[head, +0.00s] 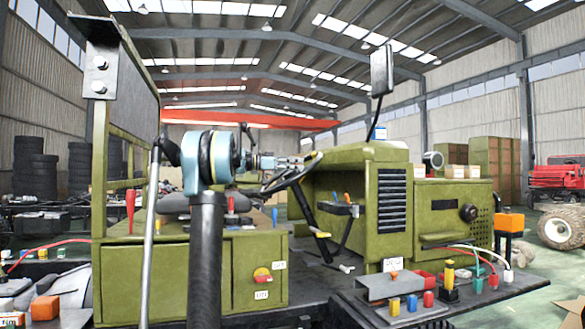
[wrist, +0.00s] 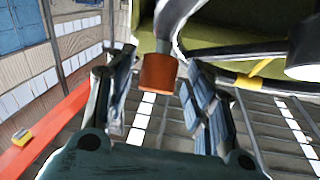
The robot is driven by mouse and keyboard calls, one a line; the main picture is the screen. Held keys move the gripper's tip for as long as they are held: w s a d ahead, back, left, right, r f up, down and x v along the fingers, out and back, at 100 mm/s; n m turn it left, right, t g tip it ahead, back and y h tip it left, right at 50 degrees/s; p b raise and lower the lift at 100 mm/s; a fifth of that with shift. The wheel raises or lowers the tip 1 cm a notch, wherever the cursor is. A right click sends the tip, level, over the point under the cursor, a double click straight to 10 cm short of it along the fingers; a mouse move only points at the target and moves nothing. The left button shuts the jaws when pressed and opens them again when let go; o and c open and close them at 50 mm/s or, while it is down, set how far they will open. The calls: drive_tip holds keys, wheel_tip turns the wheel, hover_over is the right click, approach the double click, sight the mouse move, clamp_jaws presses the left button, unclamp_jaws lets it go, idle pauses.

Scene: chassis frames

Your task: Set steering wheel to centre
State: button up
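The steering wheel (head: 292,177) is a dark, tilted rim on a black column in the green vehicle's cab. An orange-brown knob (wrist: 158,72) on a grey stem shows there too. My gripper (head: 295,162) is at the wheel's upper side in the head view. In the wrist view my gripper (wrist: 158,90) is open, one finger on each side of the knob, with visible gaps. The knob is not clear in the head view.
The green bonnet (head: 355,165) and a mirror on a stalk (head: 381,72) stand right of the wheel. A seat (head: 190,202) and a green box (head: 235,270) with a red-and-yellow switch are left of and below it. Levers (head: 340,205) stand close to the column.

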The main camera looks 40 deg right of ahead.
drive_tip(key=v, duration=1.2)
drive_tip(key=shift+w, duration=0.1)
idle(0.4)
